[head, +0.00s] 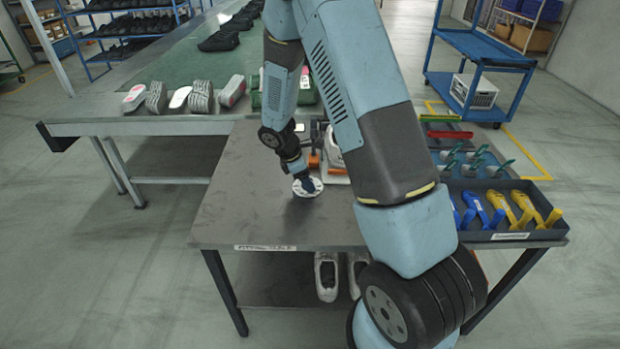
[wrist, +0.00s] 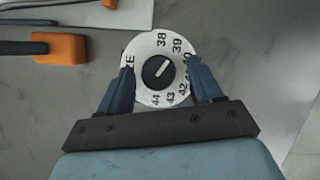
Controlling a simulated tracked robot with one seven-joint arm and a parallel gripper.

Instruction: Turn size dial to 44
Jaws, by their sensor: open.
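The size dial (wrist: 143,91) is a round white disc with black numbers around its rim. The numbers 38, 39, 42, 43 and 44 can be read, with 44 at the lower left. Its black centre knob (wrist: 154,81) has a white pointer mark slanting to the upper right, roughly toward 39. In the head view the dial (head: 314,190) lies on the grey table. My gripper (wrist: 160,67) is open, with one blue finger on each side of the disc. I cannot tell whether the fingers touch it. In the head view my gripper (head: 304,182) is directly above the dial.
An orange-ended tool (wrist: 60,49) lies at the upper left of the wrist view. A tray (head: 510,236) with blue and yellow tools stands on the right of the table (head: 240,205). Shoes line the conveyor (head: 150,92) behind. The table's left side is clear.

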